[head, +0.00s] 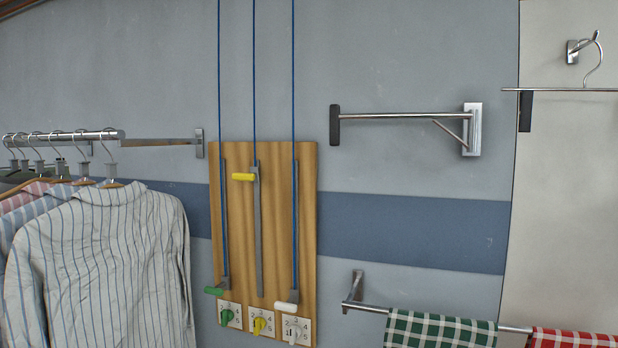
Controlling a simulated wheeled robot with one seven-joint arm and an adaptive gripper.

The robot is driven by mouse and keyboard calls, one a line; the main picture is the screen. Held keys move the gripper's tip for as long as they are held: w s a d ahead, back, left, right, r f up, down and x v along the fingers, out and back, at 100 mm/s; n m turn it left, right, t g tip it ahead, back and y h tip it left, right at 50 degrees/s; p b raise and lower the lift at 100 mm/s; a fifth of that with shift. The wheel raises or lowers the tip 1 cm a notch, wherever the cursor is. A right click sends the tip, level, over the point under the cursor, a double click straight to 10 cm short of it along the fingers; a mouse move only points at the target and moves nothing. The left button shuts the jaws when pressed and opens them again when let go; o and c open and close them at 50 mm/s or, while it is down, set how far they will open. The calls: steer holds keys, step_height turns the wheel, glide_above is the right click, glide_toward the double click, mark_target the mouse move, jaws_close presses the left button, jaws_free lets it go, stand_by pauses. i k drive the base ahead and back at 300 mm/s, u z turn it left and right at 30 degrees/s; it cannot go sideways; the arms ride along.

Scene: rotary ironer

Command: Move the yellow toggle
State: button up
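The yellow toggle (244,177) is a short horizontal handle near the top of the middle slot on a wooden board (274,215) on the wall. A blue cord runs up from it. A green toggle (214,291) and a white toggle (287,307) sit low on the left and right slots, each with its own cord. Below are numbered white plates with a green knob (227,316), a yellow knob (259,325) and a white knob (296,330). My gripper is not in view.
Striped shirts (98,265) hang from a rail (65,135) close on the left. A metal bracket rail (400,115) juts out at the upper right. A lower rail (370,308) holds green (440,330) and red (572,339) checked cloths. The wall directly around the board is clear.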

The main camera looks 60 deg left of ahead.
mark_target(254, 176)
steer(key=u, duration=4.3)
steer(key=k, duration=0.5)
steer(key=z, duration=1.35)
